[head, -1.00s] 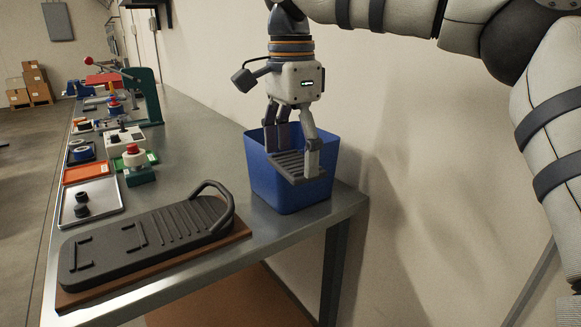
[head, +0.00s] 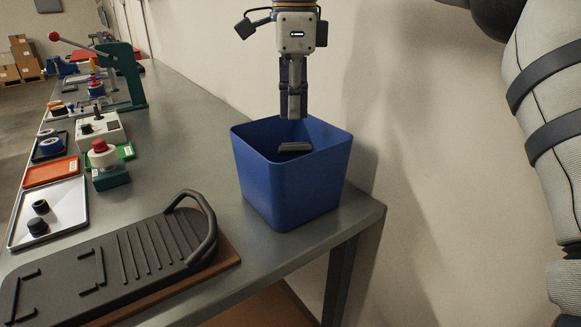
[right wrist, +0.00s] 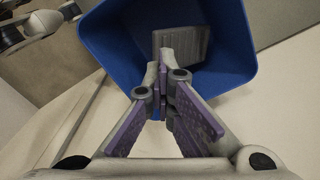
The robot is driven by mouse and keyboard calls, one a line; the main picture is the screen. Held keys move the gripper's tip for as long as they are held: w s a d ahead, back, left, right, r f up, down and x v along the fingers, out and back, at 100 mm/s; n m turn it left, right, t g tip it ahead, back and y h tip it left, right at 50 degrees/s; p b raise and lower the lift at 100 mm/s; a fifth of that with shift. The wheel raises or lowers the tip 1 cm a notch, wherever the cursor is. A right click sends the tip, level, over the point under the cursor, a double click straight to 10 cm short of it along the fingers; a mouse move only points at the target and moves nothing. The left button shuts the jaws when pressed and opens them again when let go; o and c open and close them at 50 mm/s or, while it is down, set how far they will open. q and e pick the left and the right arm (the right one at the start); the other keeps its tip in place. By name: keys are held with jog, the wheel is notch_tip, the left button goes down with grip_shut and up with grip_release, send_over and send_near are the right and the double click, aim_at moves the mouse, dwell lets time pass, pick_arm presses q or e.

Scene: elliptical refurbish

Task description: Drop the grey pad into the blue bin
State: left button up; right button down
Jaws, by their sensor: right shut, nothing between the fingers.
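The blue bin (head: 290,185) stands upright near the table's right corner, against the wall side. The grey pad (head: 294,148) is inside the bin, its upper part showing above the near rim's inner edge; the rest is hidden by the bin wall. In the right wrist view the ribbed grey pad (right wrist: 183,47) lies within the blue bin (right wrist: 110,38). My right gripper (head: 292,117) points down above the bin, shut and empty, apart from the pad. Its closed fingertips also show in the right wrist view (right wrist: 163,58). My left gripper does not show.
A dark ribbed plate with a curved handle (head: 130,255) lies on a brown board in front of the bin. A red-topped button box (head: 104,160), trays with small parts (head: 62,215) and a green lever press (head: 122,75) stand to the left. The table's right edge is close to the bin.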

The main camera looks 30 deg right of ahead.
jog(key=shift+f, duration=1.15)
jog(key=c, duration=1.9)
grip_release()
jog(key=shift+w, duration=0.1)
notch_tip(320, 180, up, 12)
